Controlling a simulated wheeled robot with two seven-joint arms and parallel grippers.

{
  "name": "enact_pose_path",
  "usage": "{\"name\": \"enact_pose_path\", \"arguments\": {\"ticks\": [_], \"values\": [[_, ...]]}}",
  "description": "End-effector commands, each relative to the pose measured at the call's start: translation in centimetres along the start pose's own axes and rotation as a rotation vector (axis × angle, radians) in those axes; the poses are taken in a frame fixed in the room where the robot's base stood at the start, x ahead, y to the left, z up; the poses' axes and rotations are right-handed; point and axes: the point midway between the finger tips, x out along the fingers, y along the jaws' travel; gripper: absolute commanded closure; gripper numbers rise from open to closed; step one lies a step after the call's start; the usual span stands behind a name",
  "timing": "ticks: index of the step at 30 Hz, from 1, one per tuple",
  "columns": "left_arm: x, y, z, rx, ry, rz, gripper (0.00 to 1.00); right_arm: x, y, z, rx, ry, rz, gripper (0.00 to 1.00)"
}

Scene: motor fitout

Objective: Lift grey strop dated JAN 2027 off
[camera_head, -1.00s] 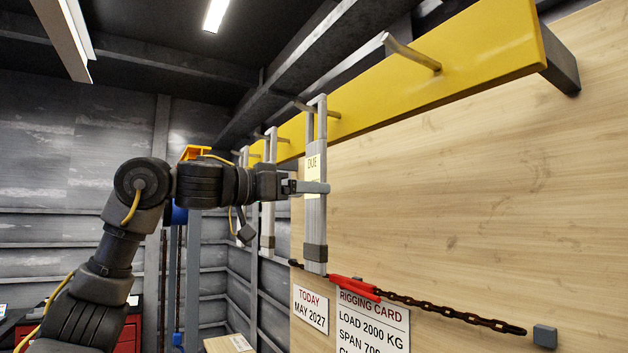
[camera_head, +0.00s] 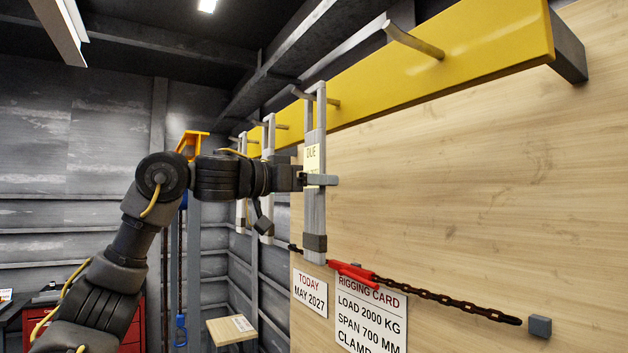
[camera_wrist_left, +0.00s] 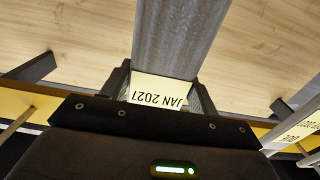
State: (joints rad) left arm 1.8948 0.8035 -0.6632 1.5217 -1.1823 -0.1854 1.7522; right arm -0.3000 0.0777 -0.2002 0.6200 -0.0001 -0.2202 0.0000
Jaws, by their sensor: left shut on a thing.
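The grey strop (camera_head: 314,205) hangs upright as a long loop on a peg of the yellow beam, with a darker band near its lower end. A pale yellow tag on it shows "DUE" in the head view. In the left wrist view the tag (camera_wrist_left: 160,91) is upside down and reads JAN 2027. My left gripper (camera_head: 320,180) is shut on this strop across the tag, below the peg. In the left wrist view its fingers (camera_wrist_left: 160,90) stand on both sides of the strop (camera_wrist_left: 175,40). My right gripper is out of view.
More strops (camera_head: 267,190) hang on pegs further left along the yellow beam (camera_head: 480,55). An empty peg (camera_head: 413,42) juts out at right. Below are a red-ended rusty chain (camera_head: 440,297), a TODAY MAY 2027 sign (camera_head: 310,294) and a rigging card (camera_head: 370,312) on the wooden board.

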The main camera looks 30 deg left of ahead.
Motion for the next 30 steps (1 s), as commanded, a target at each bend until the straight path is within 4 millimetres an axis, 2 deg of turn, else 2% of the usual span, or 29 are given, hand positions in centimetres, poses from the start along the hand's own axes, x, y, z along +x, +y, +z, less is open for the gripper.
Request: {"name": "enact_pose_path", "arguments": {"ticks": [11, 20, 30], "values": [[0.0, 0.0, -0.5, -0.001, 0.003, 0.0, 0.76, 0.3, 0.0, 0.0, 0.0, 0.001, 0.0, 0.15], [-0.1, 0.1, -3.5, -0.001, 0.005, 0.002, 0.76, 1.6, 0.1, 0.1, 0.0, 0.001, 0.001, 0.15], [-8.2, 0.0, -3.2, 0.001, 0.007, -0.002, 0.76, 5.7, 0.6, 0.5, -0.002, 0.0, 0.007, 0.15]]}}
